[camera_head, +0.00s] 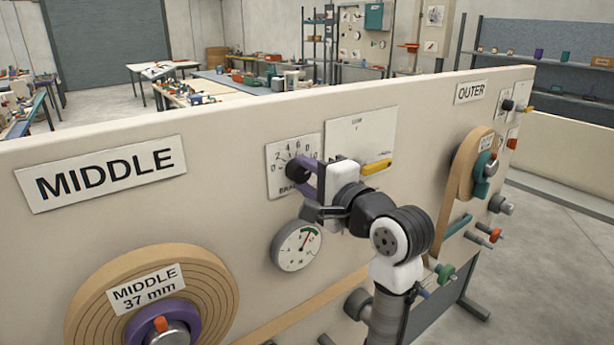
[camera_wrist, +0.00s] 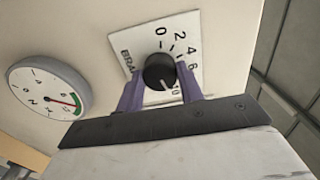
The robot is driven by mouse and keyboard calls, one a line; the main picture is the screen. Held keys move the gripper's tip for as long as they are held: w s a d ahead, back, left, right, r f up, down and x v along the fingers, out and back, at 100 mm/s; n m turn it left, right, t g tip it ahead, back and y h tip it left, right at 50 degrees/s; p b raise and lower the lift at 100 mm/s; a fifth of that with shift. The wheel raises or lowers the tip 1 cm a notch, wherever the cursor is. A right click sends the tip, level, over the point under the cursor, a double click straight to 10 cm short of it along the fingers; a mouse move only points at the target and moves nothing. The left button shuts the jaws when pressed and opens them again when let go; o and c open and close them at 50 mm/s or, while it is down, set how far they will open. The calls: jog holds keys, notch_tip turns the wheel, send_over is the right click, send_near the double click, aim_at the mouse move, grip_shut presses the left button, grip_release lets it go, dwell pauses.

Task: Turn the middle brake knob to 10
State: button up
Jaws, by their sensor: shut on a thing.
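The middle brake knob (camera_wrist: 158,70) is a round black knob on a white brake scale plate (camera_wrist: 133,40) marked from 0 to 10. A white line on the knob points down in the wrist view, close to the 10 mark; exact alignment is hard to tell. My gripper (camera_wrist: 160,78) has its purple fingers on either side of the knob, shut on it. In the head view, the plate (camera_head: 275,183) is on the panel right of the MIDDLE sign (camera_head: 100,173), and my gripper (camera_head: 304,176) partly hides the knob and the plate's right side.
A round gauge (camera_head: 298,246) with a green and red zone sits just below the plate. The wound middle roll (camera_head: 95,290) is lower left. The OUTER station's knobs and roll are further right.

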jog(key=o, duration=1)
jog(key=b+v, duration=0.4)
jog(key=v, duration=1)
